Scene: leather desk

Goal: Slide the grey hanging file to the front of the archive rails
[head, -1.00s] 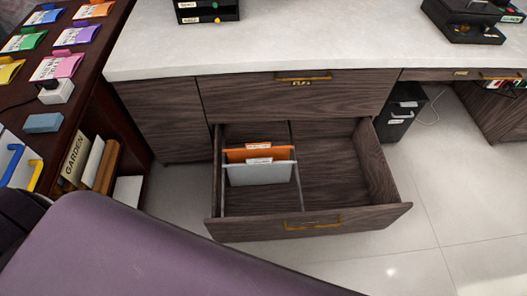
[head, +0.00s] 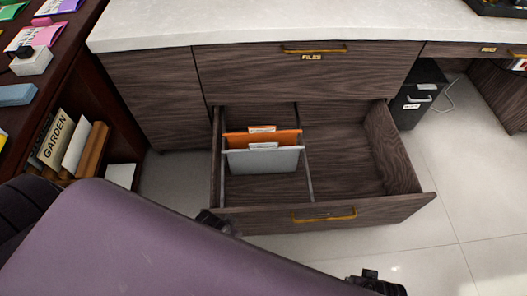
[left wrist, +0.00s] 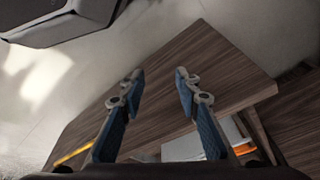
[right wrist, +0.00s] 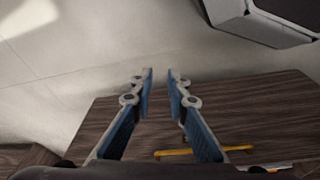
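The grey hanging file (head: 263,162) hangs across two metal rails in the open drawer, toward their left-hand section. An orange hanging file (head: 280,138) hangs close behind it; both carry white label tabs. Bare rail (head: 309,187) shows between the grey file and the drawer front. My left gripper (left wrist: 158,75) is open and empty; its view shows the drawer front and part of the files beyond. My right gripper (right wrist: 160,73) is open and empty, with a narrower gap, above the drawer front. In the head view both grippers are mostly hidden behind my purple body, in front of the drawer.
The drawer front (head: 390,215) has a brass handle (head: 324,216). The drawer's right half is empty. A pale countertop (head: 240,25) overhangs the cabinet. A dark shelf with a GARDEN book (head: 58,138) stands at left, and a black bin (head: 414,102) at right.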

